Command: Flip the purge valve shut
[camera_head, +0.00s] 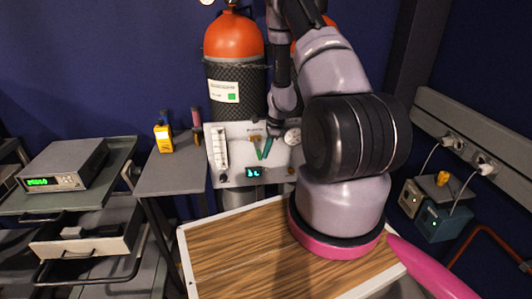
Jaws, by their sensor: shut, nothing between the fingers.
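A white panel (230,158) stands behind the table, with a brass valve body (256,138) near its middle. A thin green lever (259,152) hangs down from the valve, slightly tilted. I take this to be the purge valve; the small label above it is too small to read. My gripper (269,143) reaches down from above, just right of the lever, its narrow teal tip close to it. It is shut and holds nothing. Whether it touches the lever cannot be told. Part of the panel's right side is hidden by my arm.
A flow tube (219,147), a lit display (254,172) and a round gauge (292,136) are on the panel. An orange-topped cylinder (234,40) stands behind. A yellow handheld meter (164,138) is on the left grey table. The wooden tabletop (235,250) is clear.

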